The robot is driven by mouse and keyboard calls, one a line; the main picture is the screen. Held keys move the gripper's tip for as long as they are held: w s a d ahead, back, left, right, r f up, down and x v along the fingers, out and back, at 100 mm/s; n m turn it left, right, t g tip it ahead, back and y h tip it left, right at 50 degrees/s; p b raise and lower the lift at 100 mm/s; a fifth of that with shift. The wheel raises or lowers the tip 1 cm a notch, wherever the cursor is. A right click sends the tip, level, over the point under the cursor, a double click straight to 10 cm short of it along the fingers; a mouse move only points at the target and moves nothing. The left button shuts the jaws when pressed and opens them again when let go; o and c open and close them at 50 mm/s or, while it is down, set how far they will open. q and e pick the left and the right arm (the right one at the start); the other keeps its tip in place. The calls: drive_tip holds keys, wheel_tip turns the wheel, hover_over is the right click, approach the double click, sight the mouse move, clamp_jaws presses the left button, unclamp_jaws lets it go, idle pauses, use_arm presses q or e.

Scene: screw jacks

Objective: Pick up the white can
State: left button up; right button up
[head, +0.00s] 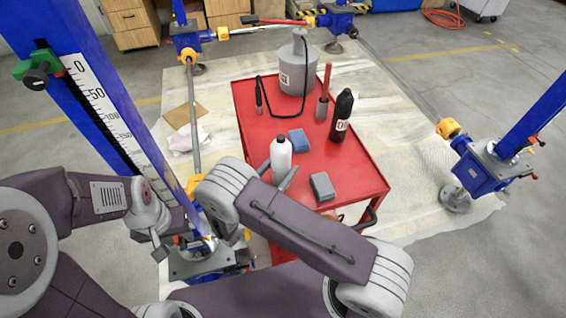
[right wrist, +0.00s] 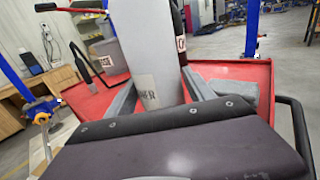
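The white can (head: 281,158) stands upright with a dark cap near the left edge of the red cart; my right arm hides its base. It fills the middle of the right wrist view (right wrist: 155,65), with a bit of lettering low on its side. My right gripper (right wrist: 158,85) has one grey finger on each side of the can. The fingers look spread, and I cannot tell whether they touch it. My left gripper (head: 160,218) is left of the cart, beside the blue post, with its fingers apart and empty.
The red cart (head: 262,125) also bears a grey canister (head: 298,70), a black bottle (head: 341,115), a blue sponge (head: 299,140), a grey block (head: 322,186) and a red-handled tool in a cup (head: 323,105). Blue screw jacks (head: 485,167) stand around it.

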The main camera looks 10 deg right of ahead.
sight(285, 159)
drive_tip(key=shift+s+a+r, duration=0.1)
drive_tip(key=shift+s+a, duration=0.1)
drive_tip(key=c, duration=1)
drive_tip(key=shift+w+d+f, duration=0.2)
drive_tip(key=shift+w+d, duration=0.05)
drive_tip(key=shift+d, duration=0.05)
clamp_jaws()
drive_tip(key=shift+a+r, duration=0.1)
drive_tip(key=shift+r, duration=0.35)
drive_tip(key=r, duration=0.2)
drive_tip(key=d+r, duration=0.1)
drive_tip(key=r, duration=0.1)
drive_tip(key=shift+s+p, duration=0.35)
drive_tip(key=shift+s, duration=0.05)
drive_tip(key=s+d+r, duration=0.6)
drive_tip(key=s+d, duration=0.1)
drive_tip(key=shift+s+d+r+p, duration=0.15)
drive_tip(key=shift+d+p, duration=0.1)
drive_tip(key=shift+p, duration=0.1)
